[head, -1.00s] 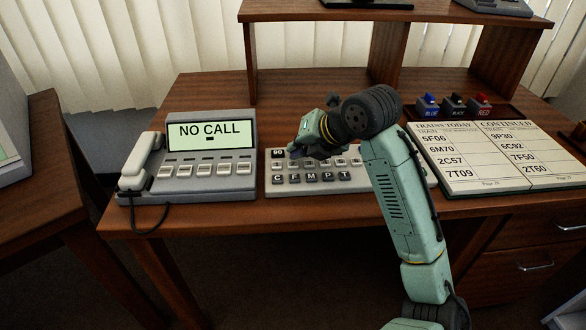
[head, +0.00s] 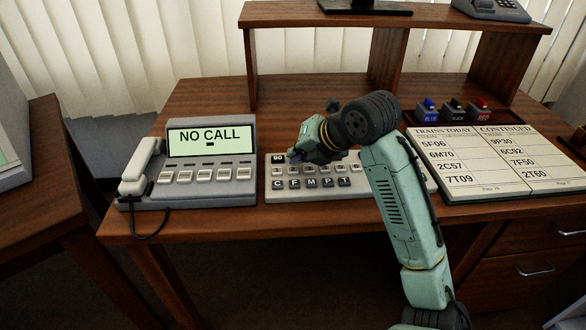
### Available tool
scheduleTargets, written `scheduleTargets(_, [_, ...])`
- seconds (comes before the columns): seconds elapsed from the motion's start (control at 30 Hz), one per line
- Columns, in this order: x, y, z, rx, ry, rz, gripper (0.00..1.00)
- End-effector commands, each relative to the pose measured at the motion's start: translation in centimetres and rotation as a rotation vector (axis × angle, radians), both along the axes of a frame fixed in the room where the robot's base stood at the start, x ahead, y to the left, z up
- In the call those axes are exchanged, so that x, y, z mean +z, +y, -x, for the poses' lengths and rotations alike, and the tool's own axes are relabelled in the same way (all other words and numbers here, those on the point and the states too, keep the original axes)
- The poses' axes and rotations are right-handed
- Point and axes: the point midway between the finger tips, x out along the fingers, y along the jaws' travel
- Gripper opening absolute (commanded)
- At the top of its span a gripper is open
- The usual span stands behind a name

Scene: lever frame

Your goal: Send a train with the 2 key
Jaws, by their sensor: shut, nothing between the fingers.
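The keypad panel (head: 272,190) lies on the desk, with a small dark display reading "90" (head: 278,159) at its upper left. Its front row of dark keys reads C, E or F, M, P, T (head: 311,183), and pale keys lie behind. The 2 key cannot be made out; my arm covers part of the panel. My gripper (head: 293,156) is shut and empty, its tips over the upper left of the panel, just right of the display. Whether it touches a key cannot be told.
A telephone unit (head: 200,190) with a handset and a screen reading "NO CALL" (head: 210,139) stands left of the panel. An open train book (head: 500,162) lies at right, with blue, black and red stamps (head: 454,107) behind it. A wooden shelf (head: 250,75) stands at the back.

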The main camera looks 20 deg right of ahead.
Motion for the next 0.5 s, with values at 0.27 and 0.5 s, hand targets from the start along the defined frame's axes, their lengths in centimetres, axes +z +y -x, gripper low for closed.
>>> scheduleTargets(0.27, [-0.06,0.00,0.00,0.000,0.000,0.000,0.00])
scheduleTargets(0.5, [-0.85,0.05,-0.02,0.001,0.001,0.000,0.00])
